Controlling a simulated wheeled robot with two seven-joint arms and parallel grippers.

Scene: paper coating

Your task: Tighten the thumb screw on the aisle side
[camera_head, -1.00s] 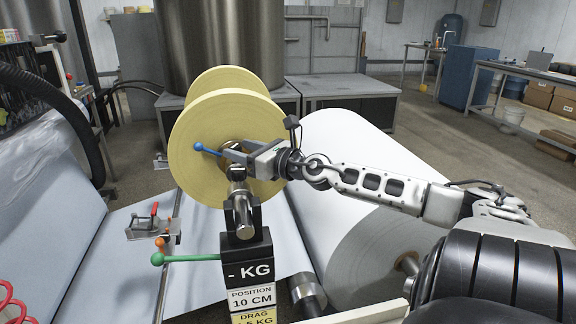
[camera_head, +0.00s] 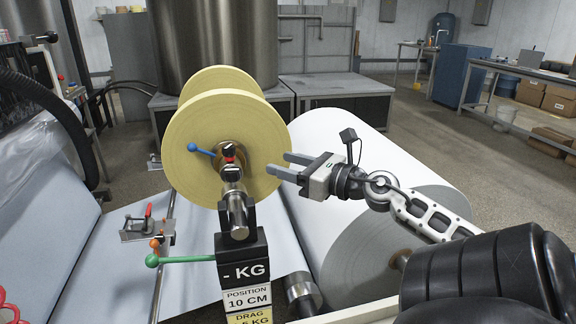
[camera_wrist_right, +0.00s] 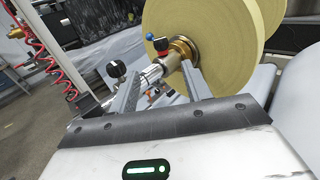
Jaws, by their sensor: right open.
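A yellow roll (camera_head: 180,125) sits on a steel shaft (camera_head: 238,212) with a brass hub. At the hub is a knob with black and red parts (camera_head: 230,150), and nearer along the shaft is a black knob (camera_head: 232,173). Both also show in the right wrist view, the black-and-red knob (camera_wrist_right: 161,45) by the brass collar and the black knob (camera_wrist_right: 116,69) on the shaft. Which is the thumb screw I cannot tell for certain. My right gripper (camera_head: 279,163) is open and empty, right of the hub and apart from the knobs. My left gripper is out of view.
A blue-tipped lever (camera_head: 192,147) sticks out left of the hub. A green-knobbed handle (camera_head: 153,260) juts left from the black post (camera_head: 241,258). A large white roll (camera_head: 330,140) lies behind and below my right gripper. A small clamp with a red handle (camera_head: 148,212) sits at left.

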